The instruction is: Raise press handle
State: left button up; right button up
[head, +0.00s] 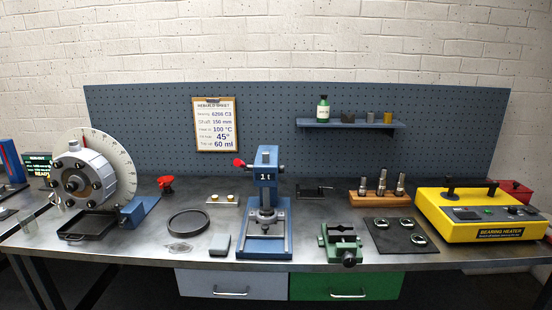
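The blue arbor press (259,180) stands upright near the middle of the workbench and is marked "1 t". A red knob (238,162), which looks like the end of the press handle, sits at the left of the press head, near its top. The handle's lever is short in this view and its exact angle is hard to tell. Below the head, the ram area holds grey metal parts (266,215) above the blue base. Neither of my grippers shows in the head view, and nothing is seen touching the press.
A green vise (342,240) stands right of the press, with a dark mat (383,246) beyond it. A yellow bearing heater (475,216) fills the right end. A black ring (188,223) and a dark tray (87,225) lie to the left. A shelf (345,124) hangs behind.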

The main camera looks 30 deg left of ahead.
aim_at(237, 163)
jog(key=u, duration=0.4)
jog(key=i, duration=0.8)
jog(key=u, duration=0.7)
